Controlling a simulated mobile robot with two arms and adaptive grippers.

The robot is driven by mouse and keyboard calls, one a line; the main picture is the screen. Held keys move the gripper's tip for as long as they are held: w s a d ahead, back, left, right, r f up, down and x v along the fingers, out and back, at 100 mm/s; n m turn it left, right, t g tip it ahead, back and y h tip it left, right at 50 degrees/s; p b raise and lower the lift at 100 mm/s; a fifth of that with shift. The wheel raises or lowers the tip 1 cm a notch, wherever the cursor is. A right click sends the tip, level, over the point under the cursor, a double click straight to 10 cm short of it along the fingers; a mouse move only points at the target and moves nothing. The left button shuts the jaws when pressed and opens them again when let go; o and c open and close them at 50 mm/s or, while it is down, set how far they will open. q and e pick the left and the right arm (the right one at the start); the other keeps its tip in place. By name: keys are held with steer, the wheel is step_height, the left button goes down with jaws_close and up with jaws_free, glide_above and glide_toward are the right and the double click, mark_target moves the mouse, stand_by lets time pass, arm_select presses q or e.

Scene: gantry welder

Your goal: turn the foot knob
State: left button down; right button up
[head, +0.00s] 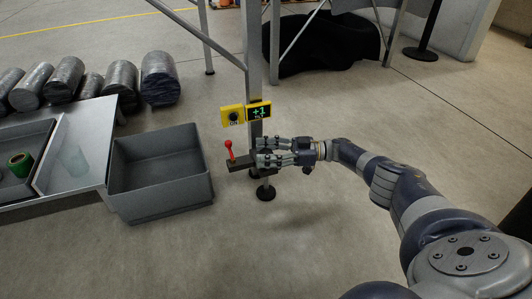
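A metal frame leg (254,70) comes down to a black round foot (266,192) on the floor. My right gripper (260,151) reaches in from the right at the leg's lower end, above the foot. Its two fingers point left and are spread apart; I cannot tell whether they touch anything. The part between the fingertips is dark and partly hidden by them. A yellow-framed display (259,111) on the leg reads "+1" in green. A yellow box with a black knob (233,116) sits left of the display. My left gripper is not in view.
A red-topped lever (229,149) stands on a dark bar (238,165) just left of my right gripper. A grey open bin (160,210) stands further left, beside a table with a green roll (20,164). Wrapped cylinders (160,78) lie behind. The floor in front is clear.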

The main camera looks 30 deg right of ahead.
mark_target(265, 152)
steer(key=shift+d, duration=0.1)
steer(key=shift+r, duration=0.55)
step_height(265, 152, up, 9)
steer(key=shift+f, duration=0.1)
stand_by(0.3)
